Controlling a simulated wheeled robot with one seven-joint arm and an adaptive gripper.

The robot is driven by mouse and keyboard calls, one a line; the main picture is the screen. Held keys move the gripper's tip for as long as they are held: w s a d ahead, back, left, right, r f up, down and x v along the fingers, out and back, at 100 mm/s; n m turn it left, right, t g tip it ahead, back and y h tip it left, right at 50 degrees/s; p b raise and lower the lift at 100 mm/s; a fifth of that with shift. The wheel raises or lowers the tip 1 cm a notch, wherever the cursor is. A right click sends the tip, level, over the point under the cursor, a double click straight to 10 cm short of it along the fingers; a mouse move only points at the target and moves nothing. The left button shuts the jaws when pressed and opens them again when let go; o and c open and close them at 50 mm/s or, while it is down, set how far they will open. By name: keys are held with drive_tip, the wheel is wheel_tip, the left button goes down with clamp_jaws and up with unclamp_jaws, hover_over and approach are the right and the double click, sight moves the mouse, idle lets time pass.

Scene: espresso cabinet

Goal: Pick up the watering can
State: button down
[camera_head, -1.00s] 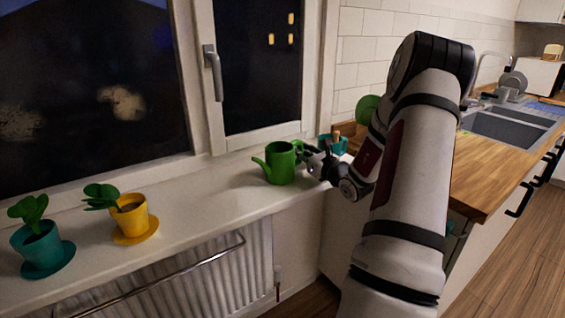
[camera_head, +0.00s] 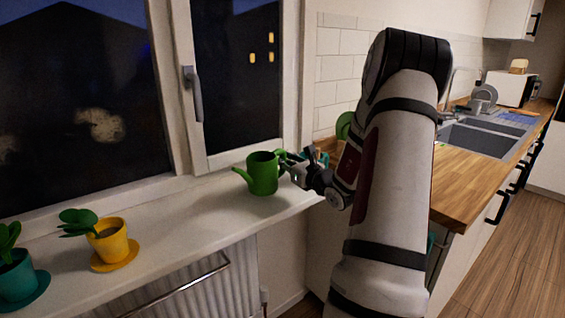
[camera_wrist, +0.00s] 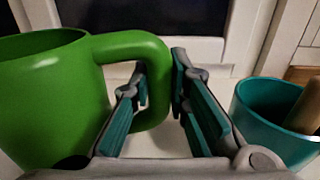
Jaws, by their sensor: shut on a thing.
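The green watering can (camera_head: 262,174) is upright over the white windowsill, its spout pointing left and its handle right. It appears slightly raised above the sill, with a shadow below. My gripper (camera_head: 289,165) reaches it from the right, at the handle side. In the wrist view, the can's body (camera_wrist: 50,100) fills the left, and its curved handle (camera_wrist: 135,48) comes down between the teal-padded fingers of my gripper (camera_wrist: 160,78). The gripper is shut on this handle. The exact contact on the finger pads is partly hidden.
A yellow potted plant (camera_head: 110,243) and a teal potted plant (camera_head: 17,275) stand on the sill (camera_head: 185,225) to the left. A teal pot (camera_wrist: 272,112) with a wooden handle in it is close on the right. The window (camera_head: 235,75) rises behind; a wooden counter (camera_head: 465,185) lies right.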

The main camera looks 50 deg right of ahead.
drive_tip(key=s+a+r, duration=0.1)
drive_tip(key=s+a, duration=0.8)
drive_tip(key=s, duration=0.1)
drive_tip(key=shift+a+r, duration=0.2)
drive_tip(key=shift+a, duration=0.1)
drive_tip(key=shift+s, duration=0.1)
